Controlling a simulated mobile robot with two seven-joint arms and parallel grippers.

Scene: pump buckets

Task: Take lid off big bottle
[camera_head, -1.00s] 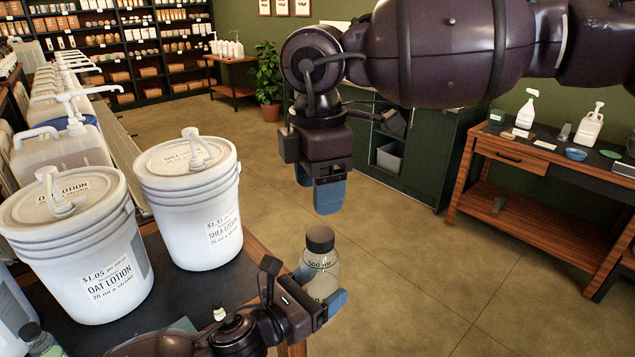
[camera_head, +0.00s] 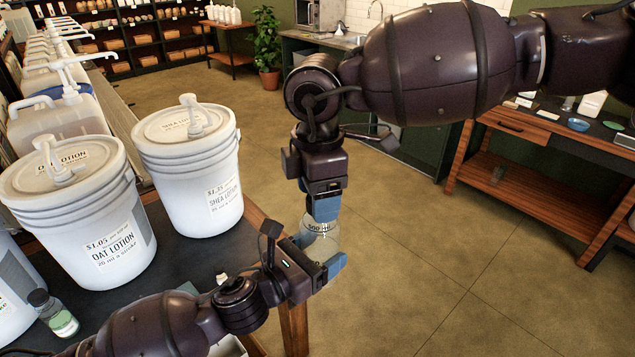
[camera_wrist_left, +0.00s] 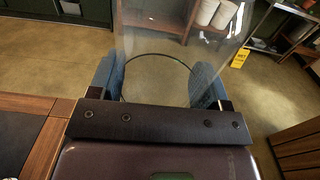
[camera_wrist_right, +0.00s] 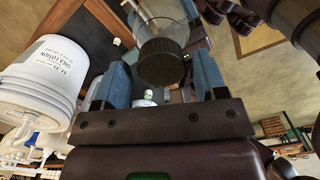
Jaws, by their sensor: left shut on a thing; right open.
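The big bottle (camera_head: 318,243) is clear and marked 500 ml in the head view. My left gripper (camera_head: 325,272) is shut on its body and holds it up off the table's right edge. The clear bottle wall also shows between the blue fingers in the left wrist view (camera_wrist_left: 155,75). My right gripper (camera_head: 322,208) is directly above the bottle, pointing down and open. Its fingers hide the lid in the head view. In the right wrist view the black ribbed lid (camera_wrist_right: 162,62) is on the bottle, between the open blue fingers near their tips.
Two white pump buckets, oat lotion (camera_head: 80,220) and shea lotion (camera_head: 190,175), stand on the dark table (camera_head: 185,262). A small bottle (camera_head: 55,315) with a dark lid stands at the front left. Open floor lies right of the table.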

